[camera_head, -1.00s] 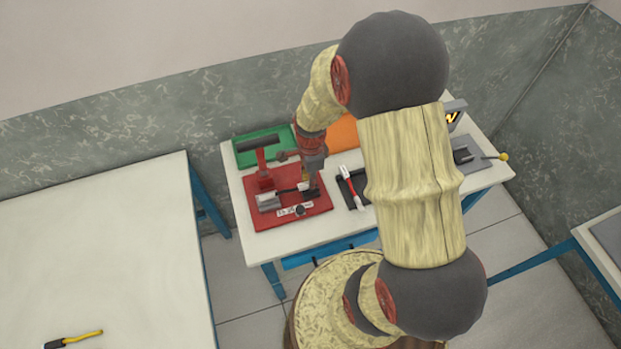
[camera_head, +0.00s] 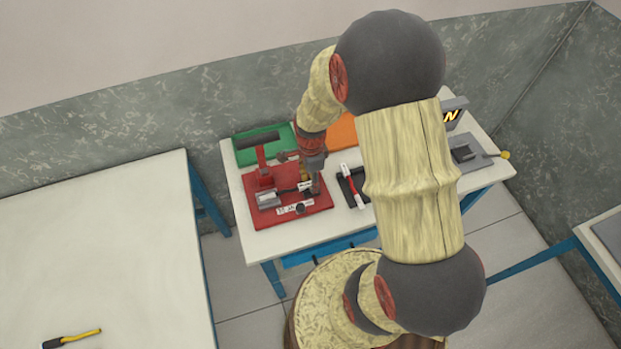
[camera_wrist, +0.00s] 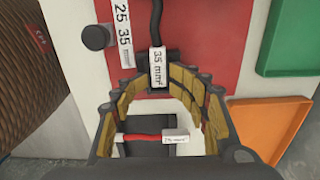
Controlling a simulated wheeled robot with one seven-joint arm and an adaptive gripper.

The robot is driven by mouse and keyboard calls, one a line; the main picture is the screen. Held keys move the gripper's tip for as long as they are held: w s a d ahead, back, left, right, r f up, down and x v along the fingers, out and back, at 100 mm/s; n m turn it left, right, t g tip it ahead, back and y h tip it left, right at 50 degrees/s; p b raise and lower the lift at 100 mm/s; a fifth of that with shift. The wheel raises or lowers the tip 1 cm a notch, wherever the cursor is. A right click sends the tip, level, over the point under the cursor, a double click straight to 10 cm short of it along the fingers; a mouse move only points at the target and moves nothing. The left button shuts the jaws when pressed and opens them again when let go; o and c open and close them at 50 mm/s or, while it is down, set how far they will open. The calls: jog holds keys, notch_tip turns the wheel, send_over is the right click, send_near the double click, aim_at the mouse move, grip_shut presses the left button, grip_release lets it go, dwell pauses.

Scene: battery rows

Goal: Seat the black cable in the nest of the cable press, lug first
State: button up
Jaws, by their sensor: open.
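The cable press has a red base plate (camera_head: 312,207), a red lever with a black grip (camera_head: 258,142) and a grey block (camera_head: 268,200). The black cable (camera_head: 287,191) lies over the plate, running from the grey block to a white tag (camera_head: 305,186) at its right end. The wrist view shows the black cable (camera_wrist: 157,18) and its "35 mm²" tag (camera_wrist: 158,64). I cannot see the lug or how deep it sits. My gripper (camera_head: 316,187) is at the tagged end; in the wrist view its fingers (camera_wrist: 160,92) are spread, with the tag just beyond them.
A red cable (camera_head: 352,186) lies in a black tray (camera_head: 345,181) right of the press. Green (camera_head: 264,144) and orange (camera_head: 340,130) trays stand behind. A grey fixture (camera_head: 477,162) is at the right. A round black knob (camera_wrist: 95,37) stands on the plate.

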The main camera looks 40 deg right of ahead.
jog(key=shift+s+a, duration=0.1)
jog(key=shift+s, duration=0.15)
dwell(0.4)
jog(key=shift+w+r, duration=0.15)
jog(key=shift+r, duration=3.7)
jog(key=shift+n, duration=0.7)
jog(key=shift+s+f+n, duration=0.1)
jog(key=shift+s+n, duration=0.25)
jog(key=shift+n, duration=0.35)
jog(key=s+a+r+n+t, duration=0.2)
jog(key=s+a+r+n, duration=0.1)
jog(key=r+n, duration=0.3)
jog(key=s+a+r+n+t, duration=0.1)
jog(key=s+a+r+n, duration=0.3)
jog(key=r, duration=0.7)
jog(key=s+a+r+n+t, duration=0.2)
jog(key=s+a+r+n, duration=0.2)
jog(key=r+n, duration=0.4)
jog(key=shift+s+a+r+t, duration=0.15)
jog(key=shift+s+a+t, duration=0.15)
jog(key=shift+a, duration=0.15)
